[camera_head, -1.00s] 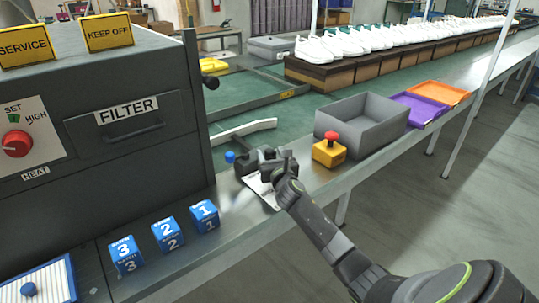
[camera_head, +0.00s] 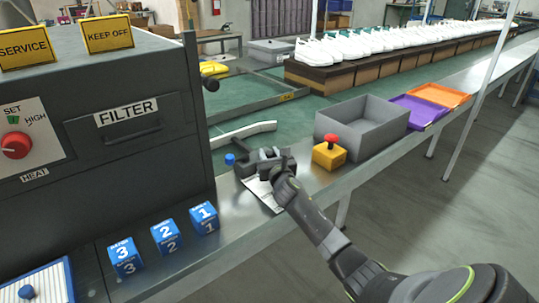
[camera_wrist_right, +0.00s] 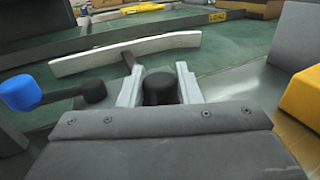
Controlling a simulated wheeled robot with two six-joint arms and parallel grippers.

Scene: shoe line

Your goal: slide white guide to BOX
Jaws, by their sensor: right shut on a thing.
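The white guide (camera_head: 245,132) is a long, slightly bent bar lying across the green belt. It also spans the upper part of the right wrist view (camera_wrist_right: 125,53). A thin dark rod runs from its middle toward my right gripper. My right gripper (camera_head: 268,160) is over the metal ledge beside the belt, shut on a black knob (camera_wrist_right: 160,88) that stands between its fingers. Whether rod and knob join is hidden. A white sheet (camera_head: 262,194) lies under the gripper; no BOX marking is readable. My left gripper is not in view.
A blue knob (camera_head: 230,159) on a dark lever is close left of the gripper. A yellow box with a red button (camera_head: 329,152) and a grey bin (camera_head: 362,123) stand to the right. The dark filter machine (camera_head: 125,130) stands left.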

